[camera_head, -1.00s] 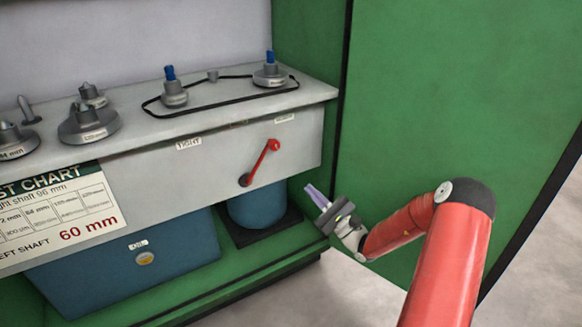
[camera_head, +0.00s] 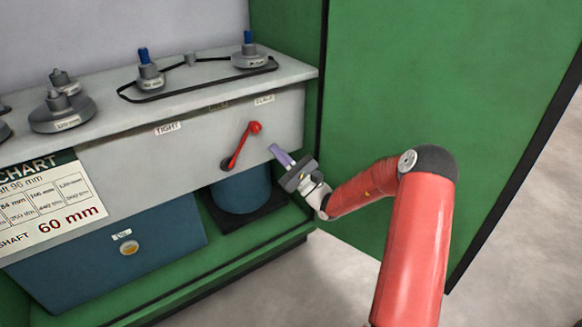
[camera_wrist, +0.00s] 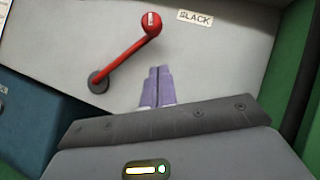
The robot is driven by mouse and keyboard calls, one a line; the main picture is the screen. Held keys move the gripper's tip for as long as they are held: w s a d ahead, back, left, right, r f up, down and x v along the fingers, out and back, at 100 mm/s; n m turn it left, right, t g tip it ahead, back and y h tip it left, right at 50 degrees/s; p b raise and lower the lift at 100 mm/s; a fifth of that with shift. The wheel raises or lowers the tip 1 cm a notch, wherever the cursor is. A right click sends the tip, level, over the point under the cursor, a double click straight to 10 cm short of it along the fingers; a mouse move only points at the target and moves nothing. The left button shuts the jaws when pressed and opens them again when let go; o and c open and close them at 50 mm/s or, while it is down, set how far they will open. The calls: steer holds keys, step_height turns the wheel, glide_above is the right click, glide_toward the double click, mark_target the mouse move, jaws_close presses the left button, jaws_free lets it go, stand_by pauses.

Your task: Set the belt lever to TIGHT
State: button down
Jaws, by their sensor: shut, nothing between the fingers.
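The red belt lever (camera_head: 241,146) is on the grey front panel (camera_head: 200,150). Its pivot is at the lower left and its round knob leans up and to the right, on the side of the SLACK label (camera_head: 264,100). The TIGHT label (camera_head: 167,128) is farther left on the panel. My gripper (camera_head: 277,151) is shut and empty, just right of the lever and apart from it. In the wrist view the purple fingertips (camera_wrist: 158,84) are together, below and right of the lever (camera_wrist: 127,58); the SLACK label (camera_wrist: 195,18) is at the top.
Above the panel a shelf (camera_head: 100,110) bears pulleys and a black belt (camera_head: 190,93). A green door (camera_head: 440,80) stands open at the right. A blue motor (camera_head: 240,190) and a blue box (camera_head: 110,250) sit below the panel.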

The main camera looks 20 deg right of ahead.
steer(key=a+r, duration=0.1)
steer(key=r, duration=0.2)
steer(key=a+r, duration=0.1)
steer(key=shift+w+a+r, duration=0.15)
steer(key=shift+w+a, duration=0.1)
steer(key=shift+a, duration=0.05)
steer(key=shift+r, duration=0.1)
